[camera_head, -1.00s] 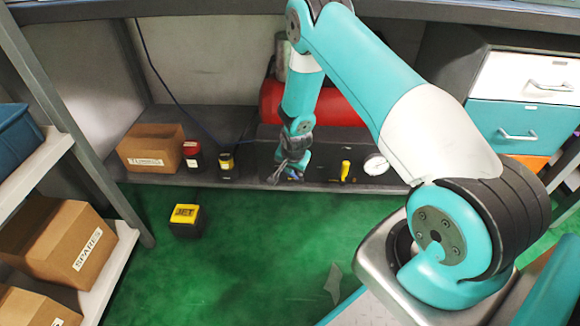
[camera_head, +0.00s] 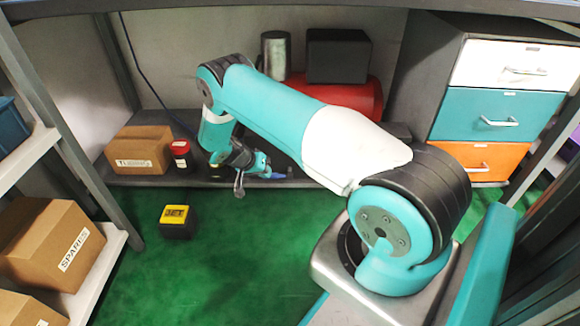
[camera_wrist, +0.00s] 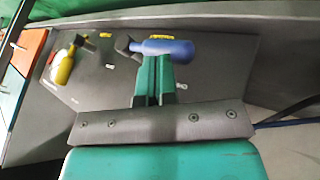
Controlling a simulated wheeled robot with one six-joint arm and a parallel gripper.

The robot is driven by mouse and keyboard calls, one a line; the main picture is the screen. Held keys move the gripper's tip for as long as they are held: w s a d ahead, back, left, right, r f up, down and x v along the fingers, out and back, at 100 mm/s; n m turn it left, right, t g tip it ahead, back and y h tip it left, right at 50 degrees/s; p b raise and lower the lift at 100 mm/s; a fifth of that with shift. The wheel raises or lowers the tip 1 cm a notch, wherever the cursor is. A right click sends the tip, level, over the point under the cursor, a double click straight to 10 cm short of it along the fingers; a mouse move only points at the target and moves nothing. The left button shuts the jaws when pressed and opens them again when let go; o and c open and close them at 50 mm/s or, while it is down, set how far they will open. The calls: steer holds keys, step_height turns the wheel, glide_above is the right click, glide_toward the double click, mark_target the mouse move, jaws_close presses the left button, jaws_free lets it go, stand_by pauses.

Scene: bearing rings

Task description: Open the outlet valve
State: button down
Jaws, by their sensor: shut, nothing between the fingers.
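Two valve handles show in the wrist view, one blue (camera_wrist: 168,48) and one yellow (camera_wrist: 63,68), each on a dark fitting on the grey panel (camera_wrist: 215,72). Their labels are too small to read, so I cannot tell which is the outlet valve. The blue handle lies nearly level across the picture; the yellow one is tilted. My gripper (camera_wrist: 153,70) is shut and empty, its tips close to the blue handle; I cannot tell if they touch it. In the head view my gripper (camera_head: 264,170) is low at the shelf front, and my arm hides the yellow handle.
A black and yellow box (camera_head: 178,222) sits on the green floor. Drawers (camera_head: 500,117) stand right; shelving with boxes (camera_head: 55,245) stands left.

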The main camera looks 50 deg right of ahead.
steer(key=shift+w+a+f, duration=0.1)
steer(key=shift+f, duration=0.25)
steer(key=shift+f, duration=0.1)
stand_by(0.3)
steer(key=p+v, duration=0.7)
steer(key=v, duration=0.6)
steer(key=shift+a, duration=0.3)
